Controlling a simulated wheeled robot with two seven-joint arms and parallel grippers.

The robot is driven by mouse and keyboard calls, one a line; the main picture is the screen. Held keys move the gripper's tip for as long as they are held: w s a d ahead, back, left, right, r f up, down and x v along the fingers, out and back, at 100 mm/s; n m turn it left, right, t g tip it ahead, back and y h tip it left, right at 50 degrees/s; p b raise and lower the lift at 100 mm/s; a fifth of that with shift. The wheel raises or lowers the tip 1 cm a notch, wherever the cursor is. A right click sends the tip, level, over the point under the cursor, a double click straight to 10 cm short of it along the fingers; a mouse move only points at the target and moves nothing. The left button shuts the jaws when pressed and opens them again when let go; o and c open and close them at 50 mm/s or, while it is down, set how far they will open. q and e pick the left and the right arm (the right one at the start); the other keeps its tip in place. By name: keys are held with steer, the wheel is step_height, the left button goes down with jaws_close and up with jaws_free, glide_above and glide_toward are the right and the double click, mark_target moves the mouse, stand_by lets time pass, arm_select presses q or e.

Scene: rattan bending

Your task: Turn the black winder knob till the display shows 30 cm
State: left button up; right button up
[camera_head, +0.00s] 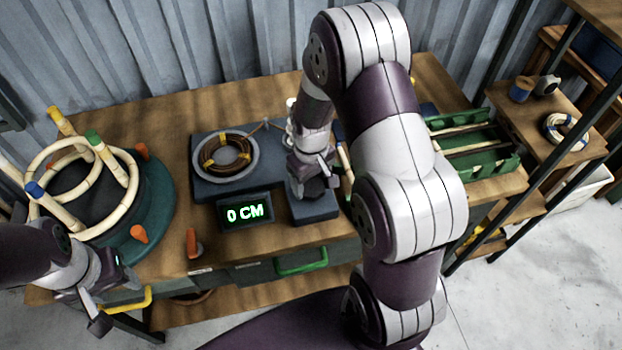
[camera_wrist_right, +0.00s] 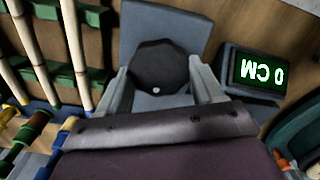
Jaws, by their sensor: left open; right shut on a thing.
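The black winder knob (camera_wrist_right: 158,68) is a dark faceted disc with a small pale dot, seen in the right wrist view. It sits on a blue-grey block (camera_wrist_right: 165,22). My right gripper (camera_wrist_right: 160,85) has a finger on each side of the knob and is shut on it. In the head view my right gripper (camera_head: 313,185) comes down over the block and hides most of the knob. The display (camera_head: 245,212) reads 0 CM in green; it also shows upside down in the right wrist view (camera_wrist_right: 260,75). My left gripper (camera_head: 100,305) is open and empty at the lower left.
A coil of brown rattan (camera_head: 226,150) lies on the winder's plate, left of my right arm. A round green bending jig (camera_head: 150,205) with pale rattan hoops and orange knobs stands at the left. A green rack (camera_head: 490,160) with rods is at the right. Drawers with a green handle (camera_head: 302,262) front the bench.

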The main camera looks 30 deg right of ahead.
steer(key=m+p, duration=0.1)
steer(key=m, duration=0.2)
steer(key=shift+r+m+p, duration=0.15)
steer(key=shift+m+p, duration=0.25)
steer(key=m+p, duration=0.2)
steer(key=m, duration=0.4)
steer(key=m+p, duration=0.1)
steer(key=m, duration=0.5)
steer(key=shift+m+p, duration=0.4)
steer(key=m+p, duration=0.1)
steer(key=m, duration=0.3)
steer(key=shift+m, duration=0.4)
steer(key=shift+m, duration=0.3)
steer(key=o, duration=1)
steer(key=shift+o, duration=0.2)
